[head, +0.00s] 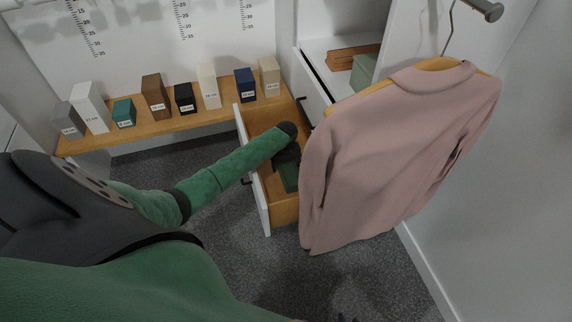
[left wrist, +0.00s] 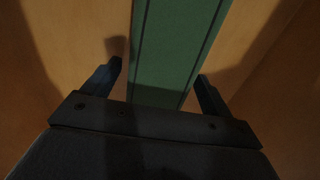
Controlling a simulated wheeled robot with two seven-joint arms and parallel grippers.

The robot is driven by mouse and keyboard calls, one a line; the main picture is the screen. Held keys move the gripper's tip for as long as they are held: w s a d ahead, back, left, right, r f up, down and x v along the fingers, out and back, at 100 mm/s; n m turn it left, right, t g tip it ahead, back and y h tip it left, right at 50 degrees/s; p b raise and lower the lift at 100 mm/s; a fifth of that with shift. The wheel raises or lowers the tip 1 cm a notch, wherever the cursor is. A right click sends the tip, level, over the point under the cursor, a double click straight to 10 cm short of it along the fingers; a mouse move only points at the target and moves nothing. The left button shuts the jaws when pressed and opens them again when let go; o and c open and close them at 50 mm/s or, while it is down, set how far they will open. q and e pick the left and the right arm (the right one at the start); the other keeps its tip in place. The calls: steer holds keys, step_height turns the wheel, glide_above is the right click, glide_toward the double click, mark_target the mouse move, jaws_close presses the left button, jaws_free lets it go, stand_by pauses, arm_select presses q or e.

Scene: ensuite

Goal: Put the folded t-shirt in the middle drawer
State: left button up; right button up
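A drawer with a white front (head: 252,180) and wooden inside stands pulled out; I cannot tell whether it is the middle one. A green, flat, long thing, perhaps the folded t-shirt, lies in it (head: 289,177), partly hidden by my arm. In the left wrist view this green thing (left wrist: 172,50) has dark lines along its sides. My left gripper (head: 287,153) is inside the drawer. Its fingers (left wrist: 160,80) are apart, one on each side of the green thing's near end, with no clear grip. Dark tips at the bottom edge (head: 345,318) may be my right gripper.
A pink garment (head: 395,150) hangs from a rail close to the drawer's right side. Above, an open white compartment (head: 318,48) holds a wooden piece (head: 350,57) and a green box-like thing (head: 362,73). Several labelled blocks stand on a wooden shelf (head: 135,131) behind.

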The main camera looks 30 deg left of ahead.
mark_target(286, 163)
arm_select(q)
steer(key=shift+r, duration=0.35)
step_height(286, 163, up, 12)
steer(key=shift+f+p, duration=0.2)
steer(key=shift+p, duration=0.2)
arm_select(e)
steer(key=r, duration=0.3)
steer(key=shift+w+r, duration=0.1)
steer(key=shift+w, duration=0.3)
steer(key=shift+s, duration=0.2)
